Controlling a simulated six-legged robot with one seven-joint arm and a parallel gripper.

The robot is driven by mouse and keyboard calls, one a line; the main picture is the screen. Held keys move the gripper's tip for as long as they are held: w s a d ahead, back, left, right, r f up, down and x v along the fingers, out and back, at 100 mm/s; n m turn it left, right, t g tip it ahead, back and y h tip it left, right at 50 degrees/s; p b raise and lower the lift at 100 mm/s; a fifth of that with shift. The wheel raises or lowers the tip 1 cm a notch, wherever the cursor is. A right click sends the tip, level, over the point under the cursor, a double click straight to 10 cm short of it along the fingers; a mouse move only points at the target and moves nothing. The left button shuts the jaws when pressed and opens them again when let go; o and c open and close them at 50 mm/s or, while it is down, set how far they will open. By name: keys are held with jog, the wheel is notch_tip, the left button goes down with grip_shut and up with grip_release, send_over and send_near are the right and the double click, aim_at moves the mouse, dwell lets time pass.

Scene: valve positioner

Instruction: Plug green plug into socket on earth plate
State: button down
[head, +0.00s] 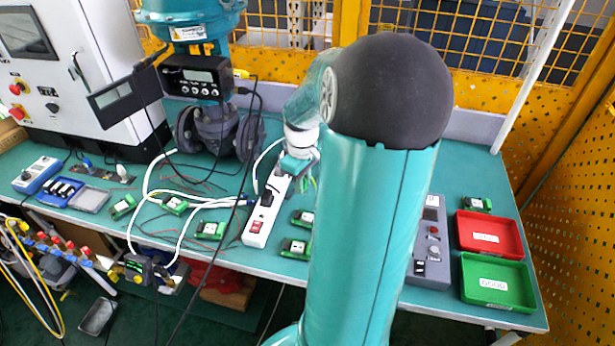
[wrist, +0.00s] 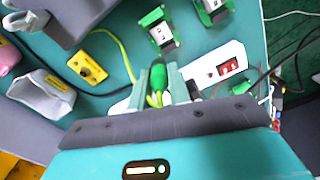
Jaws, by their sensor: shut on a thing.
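In the wrist view, my gripper (wrist: 162,84) is shut on a green plug (wrist: 158,74), which sits between its two fingers. The plug's tip is not clear. A green-yellow wire (wrist: 126,58) runs beside the left finger. A yellow plate (wrist: 91,61) with dark round spots, which looks like the earth plate, lies on the bench to the left, apart from the plug. In the head view my gripper (head: 296,165) is low over the bench beside the white power strip; the plug is too small to make out and my arm hides the area to the right.
The white power strip (head: 262,212) with a red switch (wrist: 229,68) lies close to my gripper. Small green modules (head: 296,248) lie around it. Red (head: 490,252) and green (head: 497,304) trays stand at right. Cables (head: 204,200) cross the bench at left.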

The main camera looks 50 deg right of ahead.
jog(key=s+a+r, duration=0.2)
jog(key=a, duration=0.2)
jog(key=w+d+f+m, duration=0.1)
jog(key=w+d+m, duration=0.2)
jog(key=d, duration=0.8)
jog(key=w+d+f+m, duration=0.1)
jog(key=w+d+m, duration=0.15)
jog(key=d, duration=0.95)
jog(key=shift+m, duration=0.45)
jog(key=shift+s+f, duration=0.1)
jog(key=shift+f, duration=3.95)
jog(key=shift+a+f, duration=0.1)
jog(key=shift+f, duration=0.6)
jog(key=c, duration=0.9)
grip_release()
notch_tip(320, 180, up, 7)
